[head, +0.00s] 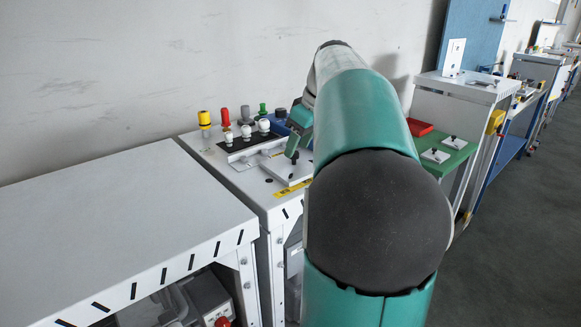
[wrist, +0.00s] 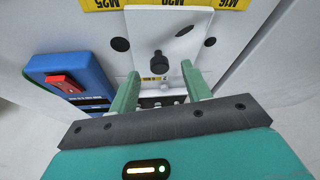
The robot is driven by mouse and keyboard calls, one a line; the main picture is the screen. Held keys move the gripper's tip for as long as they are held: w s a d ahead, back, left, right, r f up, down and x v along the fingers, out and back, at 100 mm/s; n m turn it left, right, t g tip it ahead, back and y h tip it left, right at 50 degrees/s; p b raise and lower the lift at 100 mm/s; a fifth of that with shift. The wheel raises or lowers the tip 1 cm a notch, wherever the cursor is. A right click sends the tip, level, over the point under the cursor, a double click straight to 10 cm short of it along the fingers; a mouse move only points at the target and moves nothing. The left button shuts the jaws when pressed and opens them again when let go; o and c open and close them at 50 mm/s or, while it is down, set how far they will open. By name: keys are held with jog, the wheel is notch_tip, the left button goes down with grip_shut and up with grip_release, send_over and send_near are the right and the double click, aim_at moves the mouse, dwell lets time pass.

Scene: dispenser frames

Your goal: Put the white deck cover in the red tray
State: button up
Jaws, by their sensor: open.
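A white plate with a black knob, which looks like the white deck cover (head: 288,170), lies on the white bench top; it also fills the upper middle of the wrist view (wrist: 185,30). Its black knob (wrist: 158,64) stands up just beyond my fingertips. My gripper (wrist: 160,88) is open and empty, its two green fingers apart; in the head view it hangs above the plate, partly hidden by my arm. The red tray (head: 419,127) sits on the green table to the right, partly hidden by my arm.
Beside the plate stand yellow, red and green topped fittings (head: 204,119) and white knobs on a black strip. A blue box with a red switch (wrist: 66,85) is left of my gripper. Two white plates with black knobs (head: 436,156) lie on the green table. The left bench (head: 110,215) is bare.

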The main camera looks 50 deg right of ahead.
aim_at(290, 162)
jog(key=x, duration=0.3)
jog(key=shift+f, duration=0.1)
grip_shut()
